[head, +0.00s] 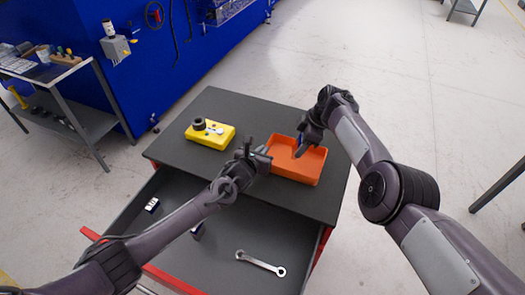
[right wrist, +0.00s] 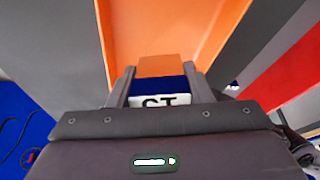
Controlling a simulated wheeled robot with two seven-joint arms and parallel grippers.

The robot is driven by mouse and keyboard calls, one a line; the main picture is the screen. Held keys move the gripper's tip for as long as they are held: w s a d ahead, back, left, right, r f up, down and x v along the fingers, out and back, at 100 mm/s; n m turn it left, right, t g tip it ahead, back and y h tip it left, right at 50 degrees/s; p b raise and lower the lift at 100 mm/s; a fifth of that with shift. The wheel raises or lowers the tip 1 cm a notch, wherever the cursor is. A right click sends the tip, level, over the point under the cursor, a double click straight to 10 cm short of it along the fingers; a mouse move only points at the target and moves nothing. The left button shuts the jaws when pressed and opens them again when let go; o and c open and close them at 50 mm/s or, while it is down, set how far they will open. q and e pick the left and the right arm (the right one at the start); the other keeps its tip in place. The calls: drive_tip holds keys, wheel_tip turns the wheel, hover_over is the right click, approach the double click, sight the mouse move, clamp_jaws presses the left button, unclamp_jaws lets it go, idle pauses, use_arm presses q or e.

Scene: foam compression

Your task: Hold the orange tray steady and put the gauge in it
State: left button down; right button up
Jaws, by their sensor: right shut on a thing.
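The orange tray (head: 296,176) lies on the dark table top at its right side in the head view. Its orange floor and wall also show in the right wrist view (right wrist: 205,35). My left gripper (head: 263,155) is at the tray's left rim; whether its fingers are closed on the rim is too small to tell. My right gripper (head: 301,148) is over the tray, pointing down. It is shut on a small blue piece with a white label reading "CT" (right wrist: 160,101), apparently the gauge. The gauge is largely hidden by the fingers in the head view.
A yellow tray (head: 193,135) holding a black round part and a metal part stands left on the table top (head: 220,165). Below, an open drawer (head: 215,262) holds a wrench (head: 261,263) and small labelled blocks (head: 152,205). A side bench (head: 62,72) stands far left.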

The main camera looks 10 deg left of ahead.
drive_tip(key=o, duration=1.3)
drive_tip(key=shift+r, duration=0.1)
drive_tip(key=v, duration=1.2)
use_arm(q)
drive_tip(key=c, duration=1.6)
unclamp_jaws()
drive_tip(key=shift+o, duration=0.2)
